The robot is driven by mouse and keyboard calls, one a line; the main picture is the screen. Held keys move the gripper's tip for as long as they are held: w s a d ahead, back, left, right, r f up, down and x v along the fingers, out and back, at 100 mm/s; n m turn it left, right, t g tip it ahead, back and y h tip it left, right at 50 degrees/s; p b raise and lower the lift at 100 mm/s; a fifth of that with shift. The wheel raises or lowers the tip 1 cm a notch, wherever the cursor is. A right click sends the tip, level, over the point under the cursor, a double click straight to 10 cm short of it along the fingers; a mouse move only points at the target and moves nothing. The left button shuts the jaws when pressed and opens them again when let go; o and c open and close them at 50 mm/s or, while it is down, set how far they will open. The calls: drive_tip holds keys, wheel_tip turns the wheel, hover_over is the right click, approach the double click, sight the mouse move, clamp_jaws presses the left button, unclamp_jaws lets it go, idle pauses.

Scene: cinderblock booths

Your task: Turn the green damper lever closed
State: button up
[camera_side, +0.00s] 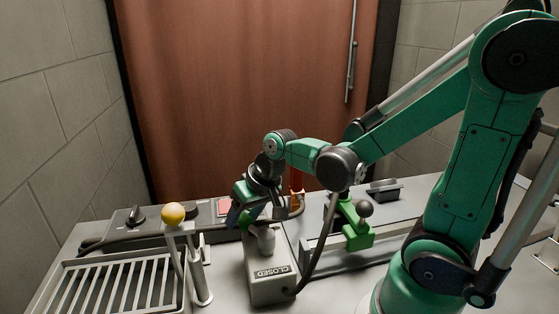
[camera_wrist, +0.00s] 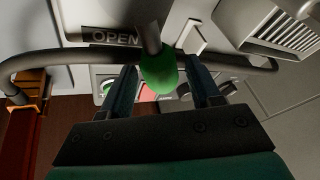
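The damper is a grey box (camera_side: 268,285) with a CLOSED label on its near face in the side view. A stubby grey lever hub (camera_side: 265,240) sits on top of it. In the wrist view the lever's green knob (camera_wrist: 158,74) hangs on a grey shaft, with an OPEN label (camera_wrist: 113,37) beside it. My gripper (camera_side: 240,216) is over the box's far left side. In the wrist view my gripper (camera_wrist: 161,82) is open, its two fingers on either side of the green knob, with gaps showing. The knob is not clearly distinguishable in the side view.
A yellow ball on a post (camera_side: 173,213) and a slatted rack (camera_side: 108,288) stand left of the box. A dark cable (camera_side: 322,245) runs beside the box. A black knob (camera_side: 136,215) and red button (camera_side: 224,207) lie behind.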

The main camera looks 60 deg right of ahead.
clamp_jaws()
idle(1.2)
